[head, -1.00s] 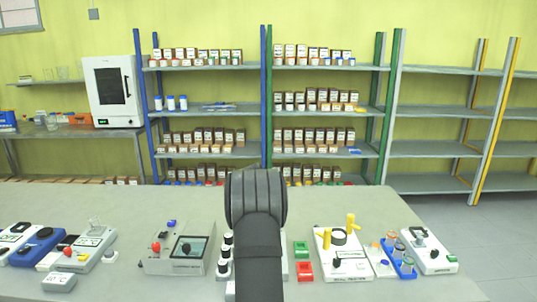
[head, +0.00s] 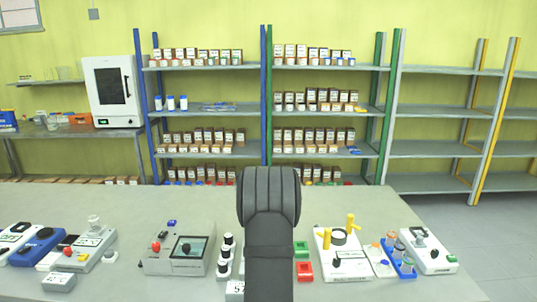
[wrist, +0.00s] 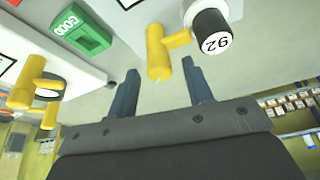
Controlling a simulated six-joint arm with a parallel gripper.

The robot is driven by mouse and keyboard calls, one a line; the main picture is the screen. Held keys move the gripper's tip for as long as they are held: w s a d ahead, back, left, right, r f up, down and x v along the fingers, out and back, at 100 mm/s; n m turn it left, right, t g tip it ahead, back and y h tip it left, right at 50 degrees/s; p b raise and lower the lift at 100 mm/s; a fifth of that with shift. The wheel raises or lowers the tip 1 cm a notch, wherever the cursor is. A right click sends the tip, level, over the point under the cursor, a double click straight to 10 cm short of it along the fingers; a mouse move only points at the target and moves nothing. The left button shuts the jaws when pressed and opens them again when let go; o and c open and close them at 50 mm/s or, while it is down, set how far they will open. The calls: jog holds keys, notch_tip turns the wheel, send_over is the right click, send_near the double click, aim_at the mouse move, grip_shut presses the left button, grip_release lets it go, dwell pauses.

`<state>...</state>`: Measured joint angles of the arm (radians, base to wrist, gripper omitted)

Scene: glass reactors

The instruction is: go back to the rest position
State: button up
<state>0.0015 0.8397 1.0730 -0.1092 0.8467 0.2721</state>
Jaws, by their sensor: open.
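My gripper (wrist: 160,66) shows in the wrist view with its two dark fingers spread apart and nothing held between them. A yellow T-shaped handle (wrist: 158,50) appears beyond the fingertips, in the gap between them; I cannot tell how far away it is. A white cylinder with a dark end, marked "92" (wrist: 212,30), is beside that handle. In the head view my arm rises at the middle of the bench, and my gripper is hidden there.
The bench (head: 120,205) holds a device with a dark screen (head: 188,250), black-topped white pieces (head: 226,250), green (head: 301,249) and red (head: 304,271) blocks, and a device with yellow handles (head: 340,255). A blue rack (head: 402,262) stands right. The bench's back strip is clear. Shelves stand behind.

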jog(key=shift+d+n+y, duration=0.15)
jog(key=shift+n+y, duration=0.85)
jog(key=shift+n, duration=1.4)
jog(key=shift+d+n+g+y, duration=0.1)
jog(key=shift+n+g+y, duration=0.45)
jog(key=shift+n, duration=1.65)
jog(key=shift+t+y, duration=0.25)
